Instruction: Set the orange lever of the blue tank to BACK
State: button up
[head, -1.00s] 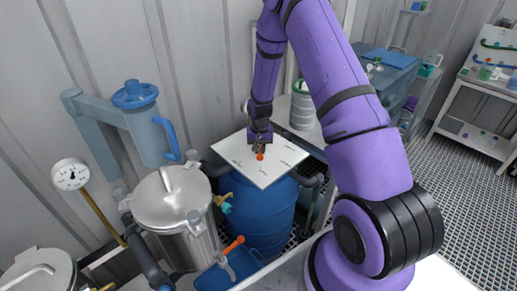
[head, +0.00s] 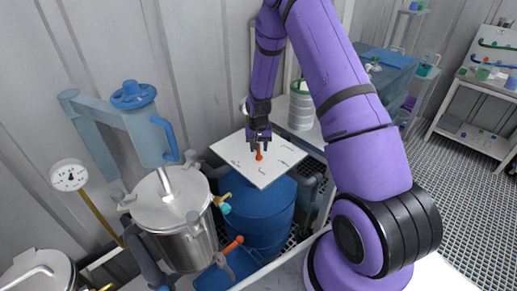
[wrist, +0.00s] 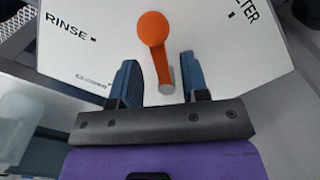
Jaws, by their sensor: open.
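The blue tank (head: 262,212) stands at the centre of the head view with a white square plate (head: 285,150) on top. The orange lever (head: 259,155) rises from this plate; in the wrist view its round orange knob (wrist: 153,28) and arm lead down to a grey pivot (wrist: 166,84). The plate in the wrist view (wrist: 95,62) carries the word RINSE at left and a partly cut-off word ending in "TER" at right. My gripper (wrist: 162,82) is open, its two blue-grey fingers either side of the lever's pivot end, with gaps showing. The BACK label cannot be made out.
A steel vessel (head: 175,215) with a lid stands left of the tank, near a gauge (head: 69,175). Another orange-handled part (head: 233,244) sits low in front of the tank. A white canister (head: 302,108) stands on a bench behind.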

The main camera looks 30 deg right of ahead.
notch_tip(320, 180, up, 10)
jog(key=shift+f, duration=0.15)
dwell(0.7)
notch_tip(320, 180, up, 12)
jog(key=n+t, duration=0.1)
send_over(258, 151)
jog(key=s+a, duration=0.3)
jog(key=s+a+r+n+t, duration=0.15)
jog(key=s+a+r, duration=0.25)
jog(key=s+r, duration=0.6)
jog(key=s+a+r+n+t, duration=0.1)
jog(key=s+a+r, duration=0.1)
jog(key=s+r, duration=0.4)
jog(key=s+a+r+n+t, duration=0.1)
jog(key=s+r, duration=0.5)
jog(key=s, duration=0.8)
jog(key=shift+s+a+n+t, duration=0.2)
jog(key=shift+a+n+t, duration=0.15)
jog(key=shift+a+n, duration=0.4)
